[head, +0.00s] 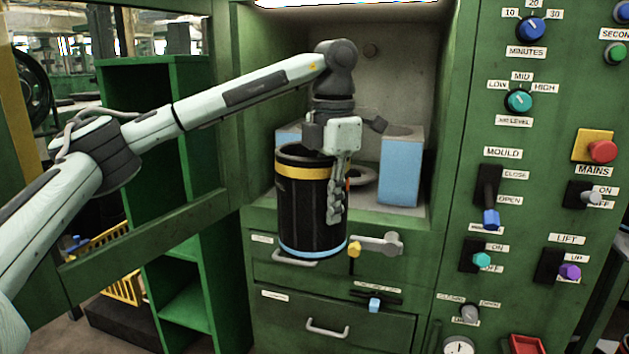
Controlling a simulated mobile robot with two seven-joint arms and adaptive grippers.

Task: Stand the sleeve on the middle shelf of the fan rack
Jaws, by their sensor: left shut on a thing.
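The sleeve (305,220) is a black cylinder with a yellow band near its top and a light blue lower edge. My left gripper (336,205) is shut on its right side wall, pointing down. The sleeve hangs upright in front of the machine's recess and drawers. A green open rack (187,230) with shelves stands left of the machine, partly hidden behind my left arm. I cannot tell for sure that it is the fan rack. Its visible shelf spaces look empty. My right gripper is not in view.
The machine recess holds a light blue block (399,175) and a grey ring (362,177). A lever (380,244) and drawers lie close behind the sleeve. A control panel (530,180) with knobs fills the right. A yellow crate (122,287) sits low left.

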